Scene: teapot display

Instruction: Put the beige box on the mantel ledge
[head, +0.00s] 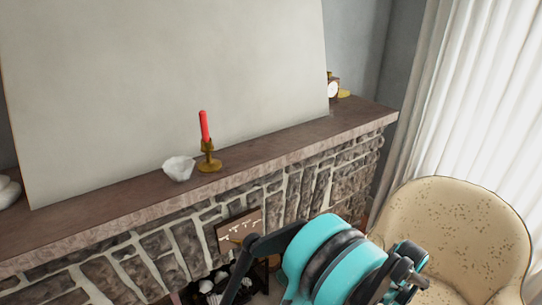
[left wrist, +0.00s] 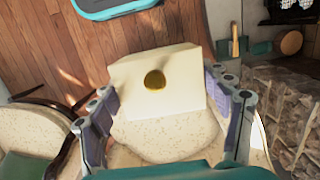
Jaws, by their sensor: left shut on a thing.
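The beige box (left wrist: 130,97), a pale block with a round gold-brown spot on its face, is between the fingers of my left gripper (left wrist: 167,98) in the left wrist view. The gripper is shut on it, and the armchair seat shows behind and below. The box is not visible in the head view. The mantel ledge (head: 270,150) is a long brown shelf above a stone fireplace. My right gripper is not in view.
On the ledge stand a red candle in a brass holder (head: 208,160), a white bowl (head: 178,168) and a small clock (head: 333,88). A large blank panel (head: 160,80) leans behind them. A beige armchair (head: 455,235) is at right. The ledge between candle and clock looks clear.

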